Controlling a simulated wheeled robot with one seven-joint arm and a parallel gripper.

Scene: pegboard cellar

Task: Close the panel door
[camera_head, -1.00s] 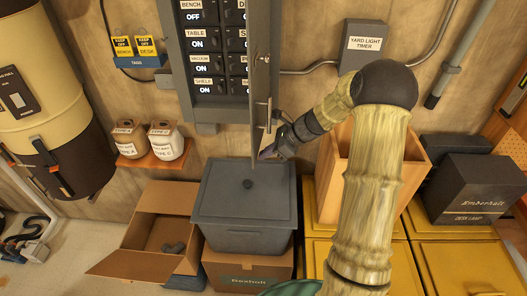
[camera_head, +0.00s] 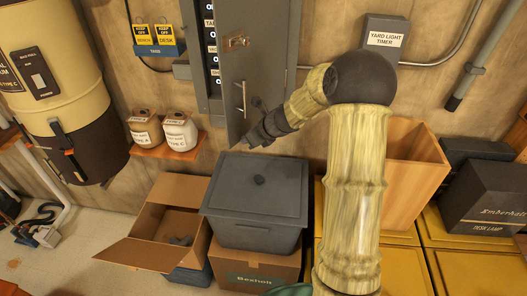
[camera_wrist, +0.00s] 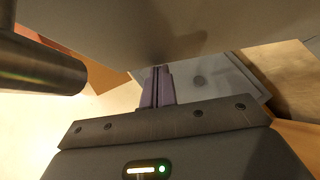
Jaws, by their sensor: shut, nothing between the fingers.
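The grey panel door (camera_head: 255,65) hangs partly open in the head view and covers much of the breaker panel. A strip of the panel's labelled switches (camera_head: 211,50) still shows at its left. The door has a vertical handle (camera_head: 241,98) and a latch near its top. My gripper (camera_head: 247,142) is shut and empty at the door's lower right edge; I cannot tell whether it touches. In the wrist view the fingers (camera_wrist: 158,88) are together close beside a large grey surface, likely the door (camera_wrist: 170,25). A dark metal bar, likely the handle (camera_wrist: 40,65), is at left.
A grey lidded bin (camera_head: 255,195) stands on a cardboard box (camera_head: 255,262) below the door. An open carton (camera_head: 165,225) is to its left and a tall wooden box (camera_head: 410,175) to its right. Two jars stand on a small shelf (camera_head: 165,152) left of the door.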

